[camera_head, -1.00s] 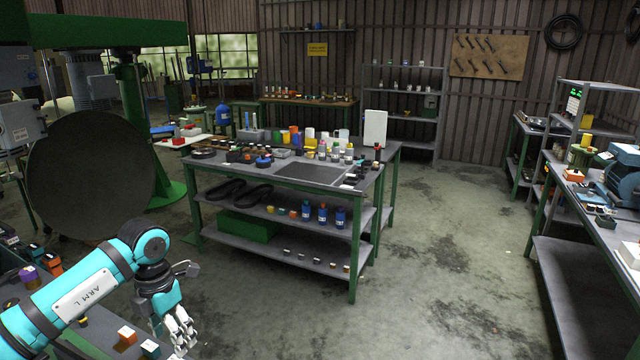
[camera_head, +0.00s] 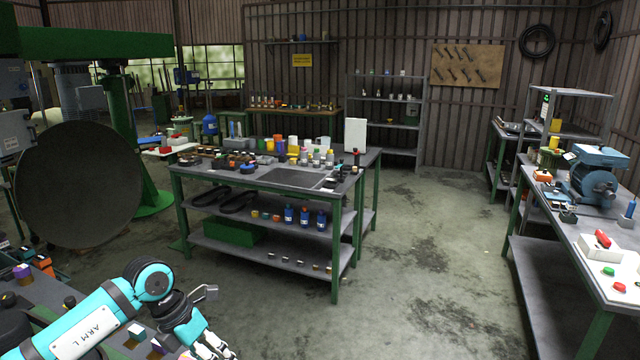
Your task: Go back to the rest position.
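My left arm (camera_head: 95,322), teal and marked ARM L, comes in at the lower left. My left gripper (camera_head: 214,350) is at the bottom edge, above the floor beside the near left bench. Its fingertips are partly cut off, and I cannot tell whether it is open or shut. I see nothing clearly held in it. My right arm and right gripper are not in view.
A workbench (camera_head: 290,179) with bottles and parts stands in the middle. A second bench (camera_head: 560,262) with a blue machine (camera_head: 592,178) is on the right. A dark round disc (camera_head: 78,185) stands at left. The floor (camera_head: 430,260) between the benches is clear.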

